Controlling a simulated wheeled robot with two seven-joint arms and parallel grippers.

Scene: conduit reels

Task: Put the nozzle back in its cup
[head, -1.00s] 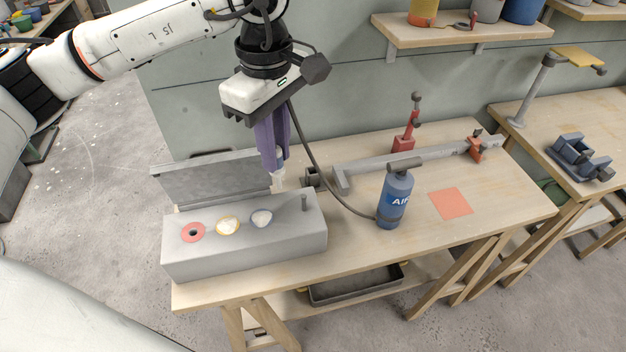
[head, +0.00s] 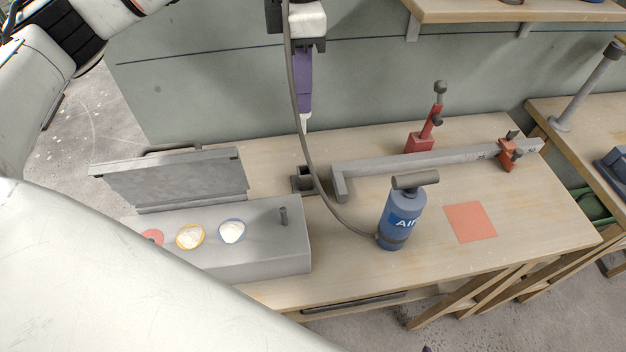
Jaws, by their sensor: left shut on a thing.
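My left gripper (head: 303,98), with purple fingers, points down near the top middle of the head view. It is shut on the nozzle (head: 304,123), whose pale tip shows below the fingers. The nozzle is above the dark square cup (head: 305,181) on the bench, clearly apart from it. A grey hose (head: 312,165) hangs past the gripper and runs to the blue air bottle (head: 396,217).
A grey box (head: 265,258) with an open lid (head: 180,182) and a short peg stands left of the cup. A long grey bar (head: 420,160) with red clamps lies right of it. A red square (head: 470,222) marks bare bench. A shelf (head: 500,10) overhangs at the back.

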